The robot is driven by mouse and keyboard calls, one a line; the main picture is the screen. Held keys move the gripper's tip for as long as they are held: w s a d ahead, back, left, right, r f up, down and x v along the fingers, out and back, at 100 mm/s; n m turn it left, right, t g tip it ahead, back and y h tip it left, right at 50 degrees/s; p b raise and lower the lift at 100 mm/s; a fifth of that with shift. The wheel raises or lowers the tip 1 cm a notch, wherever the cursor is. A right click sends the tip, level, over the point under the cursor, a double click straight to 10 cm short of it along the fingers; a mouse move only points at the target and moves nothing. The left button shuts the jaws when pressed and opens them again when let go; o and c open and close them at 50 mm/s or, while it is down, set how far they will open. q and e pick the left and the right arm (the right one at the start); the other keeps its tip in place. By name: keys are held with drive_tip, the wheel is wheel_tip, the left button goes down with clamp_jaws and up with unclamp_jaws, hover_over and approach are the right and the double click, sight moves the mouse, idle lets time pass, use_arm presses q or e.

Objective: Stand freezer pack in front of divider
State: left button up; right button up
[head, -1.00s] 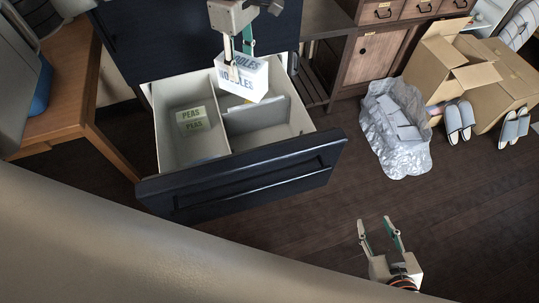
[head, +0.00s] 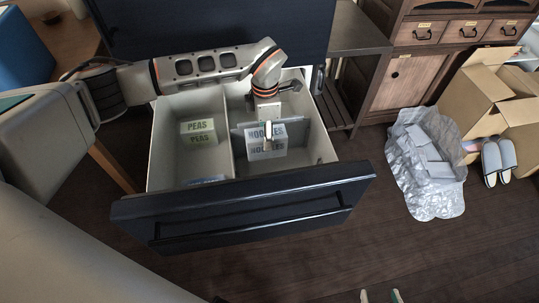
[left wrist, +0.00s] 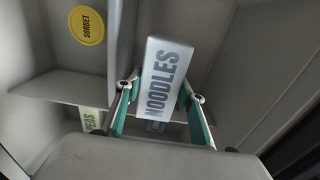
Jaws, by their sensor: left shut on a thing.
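The freezer pack is a white box marked NOODLES (head: 262,151), inside the right compartment of the open drawer (head: 250,200). It also shows in the left wrist view (left wrist: 165,75). My left gripper (head: 267,136) is shut on it from above; in the wrist view its fingers (left wrist: 160,100) lie on both sides of the box. The grey divider (head: 303,135) stands upright just behind the pack, partly hidden by it. I cannot tell whether the pack touches the drawer floor. My right gripper (head: 380,296) shows only its fingertips at the bottom edge, apart and empty.
A PEAS box (head: 198,131) sits in the left compartment, with a blue-marked item (head: 206,181) near the front wall. A yellow SORBET label (left wrist: 86,25) shows in the wrist view. A crumpled silver bag (head: 428,170) and cardboard boxes (head: 490,95) stand right on the floor.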

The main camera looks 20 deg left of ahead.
sight(266, 153)
use_arm(q)
wheel_tip(266, 153, down, 4)
drive_tip(key=shift+s+b, duration=0.1)
drive_tip(key=shift+b, duration=0.3)
drive_tip(key=shift+f, duration=0.4)
wheel_tip(266, 153, down, 4)
drive_tip(key=shift+s+f+b, duration=0.1)
drive_tip(key=shift+f+b, duration=0.1)
drive_tip(key=shift+b, duration=0.6)
drive_tip(key=shift+w+f, duration=0.2)
drive_tip(key=shift+f, duration=0.4)
drive_tip(key=shift+r, duration=0.1)
use_arm(e)
drive_tip(key=shift+m+t+y, duration=0.4)
drive_tip(key=shift+t, duration=0.1)
drive_tip(key=a, duration=0.1)
drive_tip(key=w+a+r, duration=0.1)
drive_tip(key=a+r, duration=0.1)
drive_tip(key=shift+w+a+r, duration=0.2)
drive_tip(key=shift+w+r, duration=0.05)
drive_tip(key=shift+w, duration=0.15)
use_arm(q)
drive_tip(key=o, duration=1.2)
drive_tip(key=shift+f, duration=0.25)
drive_tip(key=shift+o, duration=1.2)
drive_tip(key=shift+r, duration=0.1)
use_arm(e)
drive_tip(key=shift+s+d+f+g, duration=0.2)
drive_tip(key=shift+s+f+g, duration=0.1)
drive_tip(key=shift+s+f, duration=0.25)
